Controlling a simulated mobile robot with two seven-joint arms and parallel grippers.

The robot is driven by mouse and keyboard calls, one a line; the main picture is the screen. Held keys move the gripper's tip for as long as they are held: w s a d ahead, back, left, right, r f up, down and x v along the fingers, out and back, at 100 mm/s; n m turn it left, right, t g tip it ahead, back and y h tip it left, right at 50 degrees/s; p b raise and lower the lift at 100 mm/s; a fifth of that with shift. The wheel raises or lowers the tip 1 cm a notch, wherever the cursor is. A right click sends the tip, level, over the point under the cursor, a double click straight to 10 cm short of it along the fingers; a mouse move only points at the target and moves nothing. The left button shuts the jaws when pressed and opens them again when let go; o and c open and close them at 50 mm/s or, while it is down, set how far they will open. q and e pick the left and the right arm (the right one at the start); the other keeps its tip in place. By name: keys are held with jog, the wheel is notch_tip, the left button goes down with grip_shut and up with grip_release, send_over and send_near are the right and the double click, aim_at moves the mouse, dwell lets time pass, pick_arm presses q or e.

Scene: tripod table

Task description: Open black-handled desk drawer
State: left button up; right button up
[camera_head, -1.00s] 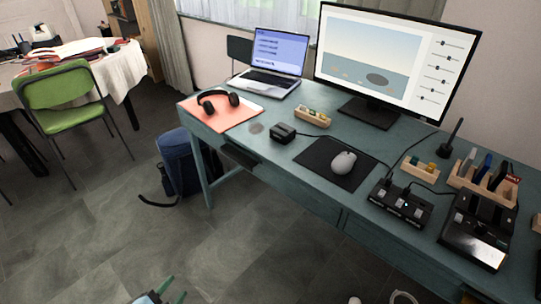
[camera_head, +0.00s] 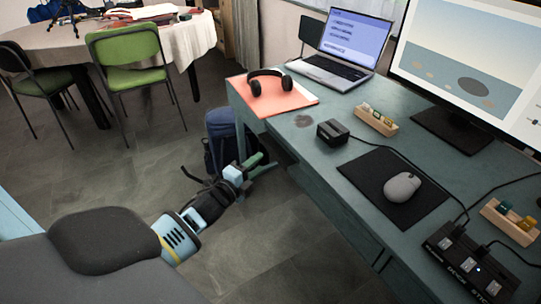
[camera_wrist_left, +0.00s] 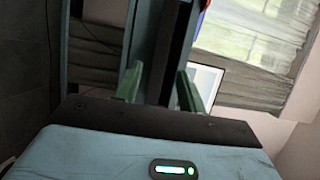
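The teal desk (camera_head: 315,165) runs from the middle to the lower right of the head view. A dark part (camera_head: 281,152) shows below the desk's left end, just beyond my left gripper; I cannot tell whether it is the drawer's black handle. My left gripper (camera_head: 262,165) is open, its two green fingers apart, close to the desk's front. In the left wrist view, a dark upright bar (camera_wrist_left: 181,50) and a teal strip (camera_wrist_left: 145,40) stand between or beyond the fingers (camera_wrist_left: 160,90). Contact cannot be told. My right gripper is out of view.
On the desk are headphones (camera_head: 266,80), a laptop (camera_head: 335,70), a black box (camera_head: 333,132), a mouse (camera_head: 402,187) and a monitor (camera_head: 470,60). A blue backpack (camera_head: 218,128) stands on the floor behind my left gripper. Green chairs are at the back left.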

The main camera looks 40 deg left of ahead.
aim_at(271, 153)
pick_arm(q)
jog(key=shift+w+b, duration=0.35)
jog(key=shift+w, duration=2.75)
jog(key=shift+f, duration=0.1)
grip_shut()
